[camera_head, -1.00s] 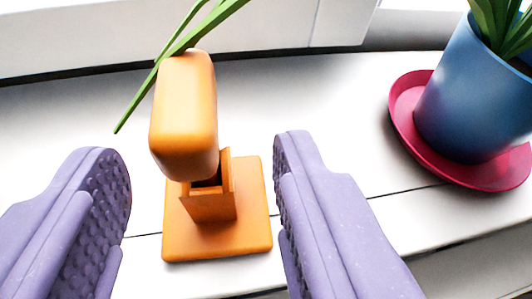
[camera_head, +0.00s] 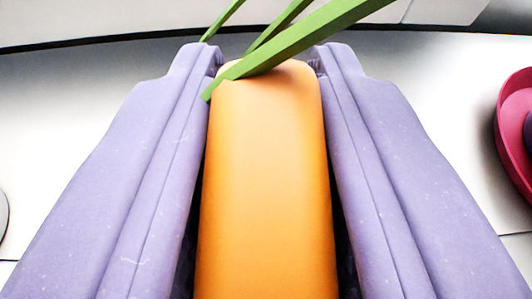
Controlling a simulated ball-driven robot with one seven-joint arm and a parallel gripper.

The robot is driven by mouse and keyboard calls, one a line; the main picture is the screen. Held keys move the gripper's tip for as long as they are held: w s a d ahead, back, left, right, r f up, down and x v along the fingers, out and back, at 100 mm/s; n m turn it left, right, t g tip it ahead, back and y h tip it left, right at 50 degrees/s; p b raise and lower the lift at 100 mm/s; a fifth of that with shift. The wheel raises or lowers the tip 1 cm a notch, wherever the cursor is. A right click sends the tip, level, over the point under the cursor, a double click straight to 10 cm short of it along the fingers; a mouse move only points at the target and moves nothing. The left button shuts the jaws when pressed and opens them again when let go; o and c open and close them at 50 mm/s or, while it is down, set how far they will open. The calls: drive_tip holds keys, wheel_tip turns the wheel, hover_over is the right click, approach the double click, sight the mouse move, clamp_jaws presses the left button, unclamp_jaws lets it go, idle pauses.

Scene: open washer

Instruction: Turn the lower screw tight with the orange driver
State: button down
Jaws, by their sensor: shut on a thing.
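The orange driver (camera_head: 266,180) fills the middle of the view, and only its block-shaped handle shows. My gripper (camera_head: 266,75) has its two purple fingers on either side of the handle, touching it, shut on it. The lower part of the driver and its orange stand are hidden behind the handle and fingers. I cannot tell whether the driver still sits in the stand. No screw is in view.
Green leaves (camera_head: 310,38) hang across the top of the handle and in front of it. The white surface (camera_head: 80,120) is bare at left.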

wheel_tip(320, 180, up, 10)
drive_tip(key=p, duration=0.4)
drive_tip(key=shift+p, duration=0.4)
